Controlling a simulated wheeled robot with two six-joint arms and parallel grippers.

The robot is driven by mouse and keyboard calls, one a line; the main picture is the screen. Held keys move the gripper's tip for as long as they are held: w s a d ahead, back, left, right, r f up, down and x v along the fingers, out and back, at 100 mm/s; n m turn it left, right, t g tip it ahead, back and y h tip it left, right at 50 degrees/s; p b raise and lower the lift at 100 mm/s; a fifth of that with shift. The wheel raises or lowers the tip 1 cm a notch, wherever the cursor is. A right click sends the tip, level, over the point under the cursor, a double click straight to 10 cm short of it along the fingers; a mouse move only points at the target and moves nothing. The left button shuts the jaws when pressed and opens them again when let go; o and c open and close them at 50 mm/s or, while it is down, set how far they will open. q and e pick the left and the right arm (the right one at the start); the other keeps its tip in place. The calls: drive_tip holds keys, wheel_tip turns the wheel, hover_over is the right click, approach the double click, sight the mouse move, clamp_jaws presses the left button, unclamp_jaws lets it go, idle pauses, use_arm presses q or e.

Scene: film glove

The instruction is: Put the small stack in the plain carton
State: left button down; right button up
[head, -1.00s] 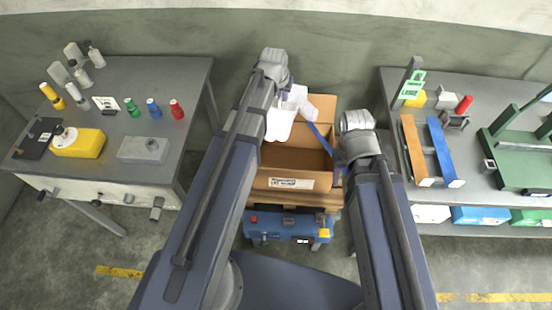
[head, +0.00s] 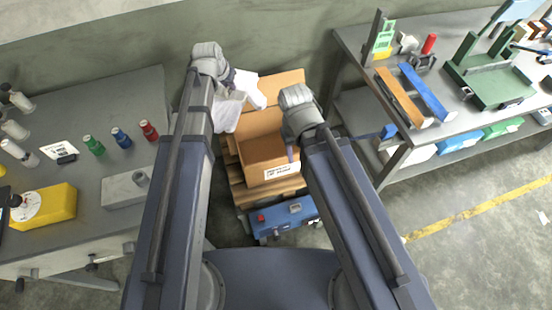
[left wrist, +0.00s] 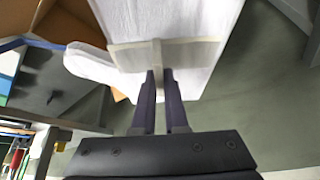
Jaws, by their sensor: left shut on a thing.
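A white stack (head: 228,112) with a pale band around it hangs from my left gripper, beside the back left of the carton. In the left wrist view my left gripper (left wrist: 158,85) is shut on the stack (left wrist: 185,80) at its band; a rounded white lobe sticks out to the left. The plain brown carton (head: 262,150) stands open with flaps spread and a white label on its front. Part of its inside is hidden by my right arm. My right gripper (head: 291,150) is over the carton's right side, mostly hidden behind its own wrist, so its jaws do not show.
The carton stands on a wooden pallet (head: 238,186) with a blue toolbox (head: 280,220) in front. The left table (head: 90,200) holds bottles and a yellow block (head: 45,207). The right table (head: 440,120) holds racks and a green frame (head: 490,80).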

use_arm(q)
drive_tip(key=w+d+f+m+h+b, duration=0.1)
drive_tip(key=d+f+m+h+b, duration=0.2)
drive_tip(key=d+f+m+b, duration=0.3)
drive_tip(key=d+f+m+h+b, duration=0.3)
drive_tip(key=d+f+m+b, duration=0.2)
drive_tip(key=f+b, duration=0.8)
drive_tip(key=shift+w+d+m+h+b, duration=0.3)
drive_tip(key=shift+w+d+m+b, duration=0.1)
drive_tip(key=shift+d+b, duration=0.75)
drive_tip(key=shift+f, duration=0.1)
wheel_tip(320, 180, down, 10)
drive_tip(key=b, duration=1)
drive_tip(key=shift+a, duration=0.1)
drive_tip(key=shift+s+f+b, duration=0.1)
drive_tip(key=shift+f+b, duration=0.35)
